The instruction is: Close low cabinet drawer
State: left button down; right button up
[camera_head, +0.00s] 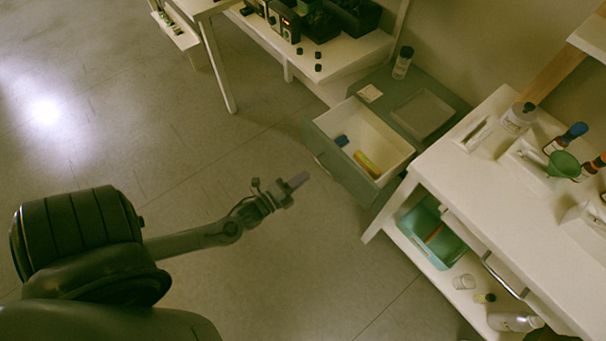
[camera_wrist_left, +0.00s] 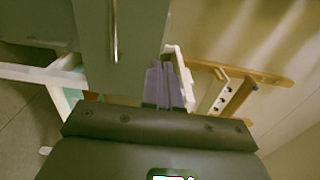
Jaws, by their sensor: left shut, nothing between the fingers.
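The low cabinet (camera_head: 455,103) has a grey-green top and stands between two white tables. Its drawer (camera_head: 342,171) is pulled out, with a pale interior holding a blue item (camera_head: 342,141) and a yellow item (camera_head: 368,163). A bar handle runs along the drawer front. My left gripper (camera_head: 298,180) is shut and empty, in front of the drawer's lower left side in the head view. In the left wrist view, the shut fingers (camera_wrist_left: 165,85) point at a grey-green panel with a handle (camera_wrist_left: 113,30), which looks like the drawer front; contact cannot be told. My right gripper is not in view.
A white table (camera_head: 460,165) with bottles and a green funnel (camera_head: 562,165) stands right of the cabinet, with a teal bin (camera_head: 430,232) on its lower shelf. Another white table (camera_head: 340,52) with dark equipment stands behind. The floor (camera_head: 190,150) left of the drawer is clear.

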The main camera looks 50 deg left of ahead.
aim_at(338, 153)
pick_arm(q)
jog(key=w+b, duration=0.1)
jog(key=w, duration=0.3)
jog(key=w+b, duration=0.1)
jog(key=w, duration=0.2)
jog(key=w+b, duration=0.2)
jog(key=w, duration=0.2)
jog(key=shift+w+a, duration=0.3)
jog(key=shift+w, duration=0.2)
